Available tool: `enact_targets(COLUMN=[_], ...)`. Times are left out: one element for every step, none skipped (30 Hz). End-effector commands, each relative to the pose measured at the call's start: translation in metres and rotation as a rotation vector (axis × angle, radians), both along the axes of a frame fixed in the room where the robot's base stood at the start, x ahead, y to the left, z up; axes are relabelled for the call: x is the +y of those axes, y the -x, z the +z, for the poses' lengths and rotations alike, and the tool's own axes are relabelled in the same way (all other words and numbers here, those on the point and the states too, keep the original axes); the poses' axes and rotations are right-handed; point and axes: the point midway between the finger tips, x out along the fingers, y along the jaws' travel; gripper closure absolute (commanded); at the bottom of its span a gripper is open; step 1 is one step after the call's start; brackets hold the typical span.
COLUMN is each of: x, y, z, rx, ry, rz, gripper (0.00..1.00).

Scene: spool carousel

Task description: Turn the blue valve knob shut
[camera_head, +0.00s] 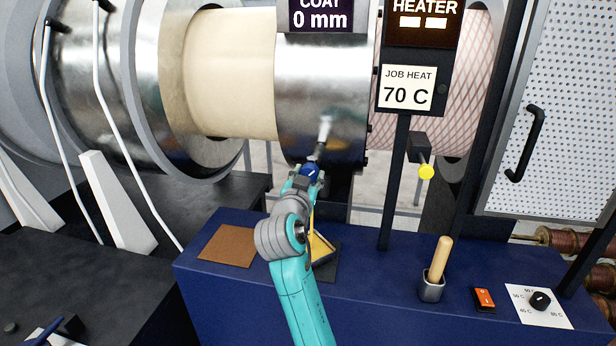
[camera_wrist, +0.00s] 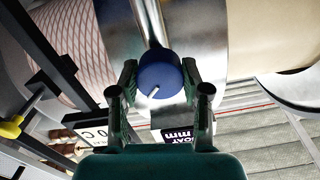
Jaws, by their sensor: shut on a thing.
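The blue valve knob (camera_head: 310,171) sits at the lower front of the shiny metal drum, at the end of my arm in the head view. My gripper (camera_head: 306,176) is shut on the knob, one finger on each side. A metal pipe rises behind the knob. Part of the knob is hidden by my gripper in the head view.
A "COAT 0 mm" sign (camera_head: 320,16) hangs above the drum. A "JOB HEAT 70 C" sign (camera_head: 407,90) stands on a dark post to the right, near a yellow knob (camera_head: 426,172). The blue bench (camera_head: 225,285) below holds a brown pad, a wooden-handled tool in a cup, an orange switch and a black dial.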

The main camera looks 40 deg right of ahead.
Motion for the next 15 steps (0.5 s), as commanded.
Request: enact_targets(x=[0.0,0.0,0.0,0.0,0.0,0.0,0.0,0.0,0.0,0.0,0.0,-0.0001,-0.0001,-0.0001,0.0], y=[0.0,0.0,0.0001,0.0,0.0,0.0,0.0,0.0,0.0,0.0,0.0,0.0001,0.0001,0.0001,0.0002], z=[-0.0002,-0.0002,-0.0001,-0.0002,-0.0002,-0.0002,-0.0002,-0.0002,-0.0003,-0.0003,-0.0003,-0.0003,-0.0003,-0.0003,-0.0003], rx=[0.002,0.005,0.009,0.015,0.02,0.03,0.039,0.049,0.065,0.078,0.093,0.114,0.132,0.151,0.178], ry=[0.002,0.004,0.007,0.012,0.016,0.023,0.03,0.038,0.05,0.061,0.073,0.089,0.103,0.118,0.138], rz=[0.0,0.0,0.0,0.0,0.0,0.0,0.0,0.0,0.0,0.0,0.0,0.0,0.0,0.0,0.0], gripper=[0.88,0.88,0.88,0.88,0.88,0.88,0.88,0.88,0.88,0.88,0.88,0.88,0.88,0.88,0.88])
